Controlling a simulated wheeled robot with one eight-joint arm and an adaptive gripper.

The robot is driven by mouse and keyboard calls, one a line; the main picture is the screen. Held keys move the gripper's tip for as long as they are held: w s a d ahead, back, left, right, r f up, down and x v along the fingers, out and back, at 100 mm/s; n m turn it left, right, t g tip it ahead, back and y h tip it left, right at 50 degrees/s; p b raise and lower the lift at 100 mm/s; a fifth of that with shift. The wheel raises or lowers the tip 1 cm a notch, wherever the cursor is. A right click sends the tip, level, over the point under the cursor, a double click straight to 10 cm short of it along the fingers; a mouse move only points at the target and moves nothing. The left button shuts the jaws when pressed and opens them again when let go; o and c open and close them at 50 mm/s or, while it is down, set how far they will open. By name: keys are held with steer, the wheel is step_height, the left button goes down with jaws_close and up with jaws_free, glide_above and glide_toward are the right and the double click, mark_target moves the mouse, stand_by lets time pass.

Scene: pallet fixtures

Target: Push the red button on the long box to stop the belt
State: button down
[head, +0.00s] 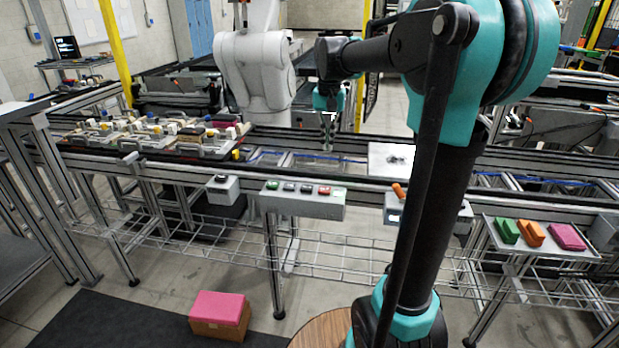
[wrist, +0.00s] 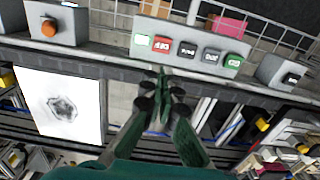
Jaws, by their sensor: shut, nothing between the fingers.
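The long grey box (head: 302,206) is mounted on the front rail of the belt line in the head view, with a row of several buttons on its top. The red button (head: 324,190) is near the row's right end. My gripper (head: 328,143) is above the belt, behind the box. In the wrist view my gripper (wrist: 162,76) is shut and empty, its tips apart from the button.
A small box with an orange button (wrist: 48,28) is left of the long box in the wrist view. A white plate (head: 382,160) lies on the line. Fixtures with parts (head: 150,135) fill its left side. A pink-topped box (head: 219,310) sits on the floor.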

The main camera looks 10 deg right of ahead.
mark_target(325, 189)
steer(key=shift+w+a+r, duration=0.1)
steer(key=shift+w+a, duration=0.05)
steer(key=shift+a, duration=0.05)
step_height(325, 189, down, 14)
steer(key=shift+f, duration=0.1)
stand_by(0.7)
